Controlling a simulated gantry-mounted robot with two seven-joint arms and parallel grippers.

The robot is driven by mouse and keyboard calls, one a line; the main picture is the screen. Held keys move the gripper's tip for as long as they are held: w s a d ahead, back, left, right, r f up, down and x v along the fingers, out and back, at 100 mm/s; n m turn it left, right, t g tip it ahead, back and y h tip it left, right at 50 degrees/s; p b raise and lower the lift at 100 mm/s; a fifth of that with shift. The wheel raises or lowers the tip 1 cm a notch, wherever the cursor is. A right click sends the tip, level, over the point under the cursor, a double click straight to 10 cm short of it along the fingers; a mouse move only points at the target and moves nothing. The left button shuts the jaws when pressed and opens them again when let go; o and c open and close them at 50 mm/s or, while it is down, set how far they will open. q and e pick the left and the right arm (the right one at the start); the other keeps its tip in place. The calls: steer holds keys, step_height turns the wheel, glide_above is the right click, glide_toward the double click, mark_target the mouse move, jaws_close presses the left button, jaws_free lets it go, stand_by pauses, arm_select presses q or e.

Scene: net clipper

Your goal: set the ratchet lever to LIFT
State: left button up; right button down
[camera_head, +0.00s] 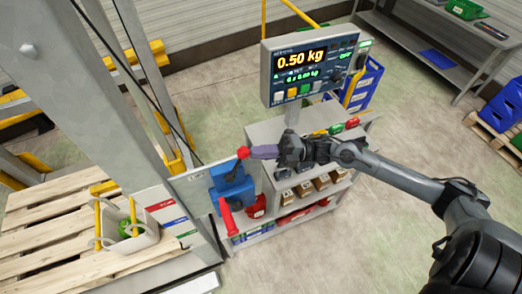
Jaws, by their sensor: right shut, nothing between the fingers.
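A blue ratchet housing (232,188) is mounted beside the grey post, left of the shelf unit. A red ball knob (243,152) shows above its top; the rod under it is hard to make out. A red handle (228,218) hangs at the lower front of the housing. No LIFT marking is readable. My left gripper is not in view.
A scale display (310,68) reading 0.50 kg stands above the shelf unit (265,132). A white bin (130,240) with a green item sits on the pallet (65,240) at left. Blue crates (365,82) stand behind. Open floor lies at right.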

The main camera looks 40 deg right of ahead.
mark_target(245, 151)
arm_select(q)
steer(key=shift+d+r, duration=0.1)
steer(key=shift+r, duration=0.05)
arm_select(e)
steer(key=shift+a+r, duration=0.1)
steer(key=shift+r, duration=0.05)
steer(key=a+r+h, duration=0.1)
steer(key=w+a+r+g+h+p, duration=0.1)
steer(key=a+r+n+g+h+p, duration=0.1)
steer(key=a, duration=0.1)
steer(key=shift+w+h, duration=0.25)
steer(key=shift+h, duration=0.15)
arm_select(q)
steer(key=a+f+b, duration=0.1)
steer(key=b, duration=0.2)
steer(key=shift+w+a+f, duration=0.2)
arm_select(e)
steer(key=w+a+g+h, duration=0.1)
steer(key=w+a, duration=0.1)
steer(key=a, duration=0.3)
steer(key=shift+a+r, duration=0.3)
steer(key=shift+a, duration=0.1)
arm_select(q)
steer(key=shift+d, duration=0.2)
arm_select(e)
steer(key=shift+a, duration=0.1)
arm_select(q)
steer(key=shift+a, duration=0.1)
arm_select(e)
steer(key=shift+r, duration=0.1)
